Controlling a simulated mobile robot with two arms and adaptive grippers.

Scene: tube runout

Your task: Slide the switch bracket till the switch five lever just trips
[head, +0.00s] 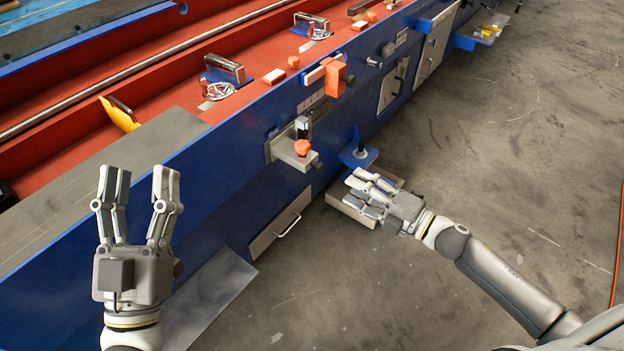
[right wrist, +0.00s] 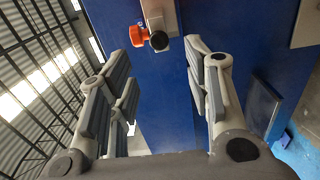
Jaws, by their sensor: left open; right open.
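A grey bracket (head: 290,155) with an orange knob (head: 302,147) sits on the side of the blue beam. A small dark and silver part, perhaps the switch (head: 302,126), stands just behind the knob; its lever is too small to make out. In the right wrist view the orange knob (right wrist: 138,36) and the bracket (right wrist: 160,14) show at the top, beyond my fingers. My right gripper (head: 362,190) is open and empty, to the right of and below the bracket, apart from it. My left gripper (head: 139,178) is open and empty, left of the bracket near the beam.
The blue beam (head: 220,175) runs diagonally beside a red trough. An orange block (head: 335,77) is mounted farther along it. A blue shelf (head: 357,155) and a grey tray (head: 350,212) stick out near my right gripper. The floor (head: 480,150) to the right is clear.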

